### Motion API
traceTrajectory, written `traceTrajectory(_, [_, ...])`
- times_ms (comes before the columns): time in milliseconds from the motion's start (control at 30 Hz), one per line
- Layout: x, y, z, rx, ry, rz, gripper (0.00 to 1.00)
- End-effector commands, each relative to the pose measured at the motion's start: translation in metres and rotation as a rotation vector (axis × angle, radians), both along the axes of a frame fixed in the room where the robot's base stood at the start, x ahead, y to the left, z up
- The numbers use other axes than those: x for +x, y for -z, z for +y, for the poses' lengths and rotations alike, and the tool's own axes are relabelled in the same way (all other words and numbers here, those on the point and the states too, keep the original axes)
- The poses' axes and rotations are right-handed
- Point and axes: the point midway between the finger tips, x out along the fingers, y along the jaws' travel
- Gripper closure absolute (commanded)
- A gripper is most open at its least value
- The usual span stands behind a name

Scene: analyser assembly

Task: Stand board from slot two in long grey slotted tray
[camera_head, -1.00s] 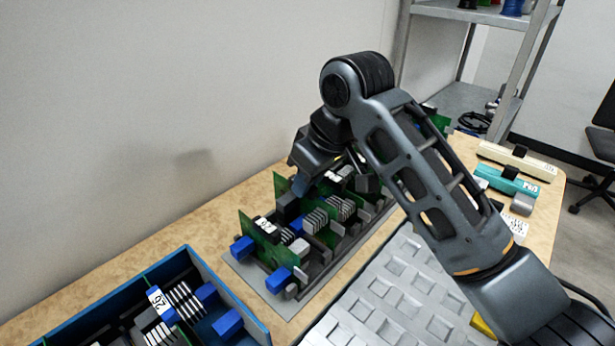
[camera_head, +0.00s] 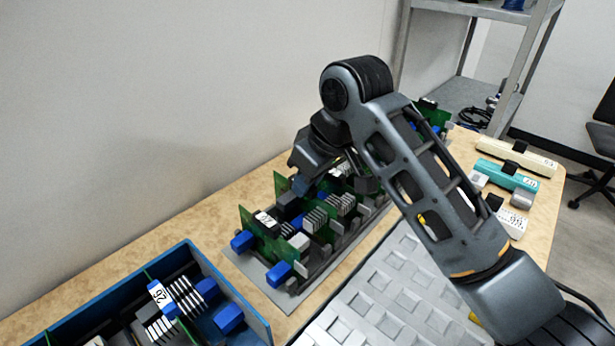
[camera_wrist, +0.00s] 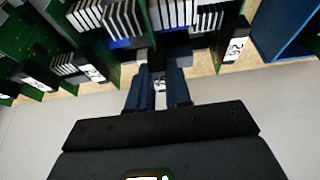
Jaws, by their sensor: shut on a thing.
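The long grey slotted tray (camera_head: 246,272) lies along the wall side of the table. Several green circuit boards with black heatsinks and blue connectors stand upright in it; the nearest board (camera_head: 254,238) carries a white label. My gripper (camera_head: 304,186) is low over the tray behind that board. In the wrist view, my gripper (camera_wrist: 158,92) is shut on the black, white-labelled tab of a board (camera_wrist: 159,82). The held board shows only partly beyond the fingers, among its neighbours. I cannot tell whether its lower edge is seated in a slot.
A blue bin (camera_head: 262,335) with more boards, one labelled 26 (camera_head: 160,297), stands at the near left. A light grey pocketed mat (camera_head: 385,300) lies right of the tray. Cream (camera_head: 520,156) and teal (camera_head: 508,177) devices stand at the back right. The wall is close behind the tray.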

Motion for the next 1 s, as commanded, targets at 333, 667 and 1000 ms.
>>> traceTrajectory(333, [0.0, 0.0, 0.0, 0.001, 0.0, -0.001, 1.0])
traceTrajectory(667, [0.0, 0.009, 0.0, 0.001, 0.001, 0.001, 1.0])
traceTrajectory(1000, [0.0, 0.018, 0.0, 0.0, 0.0, 0.0, 1.0])
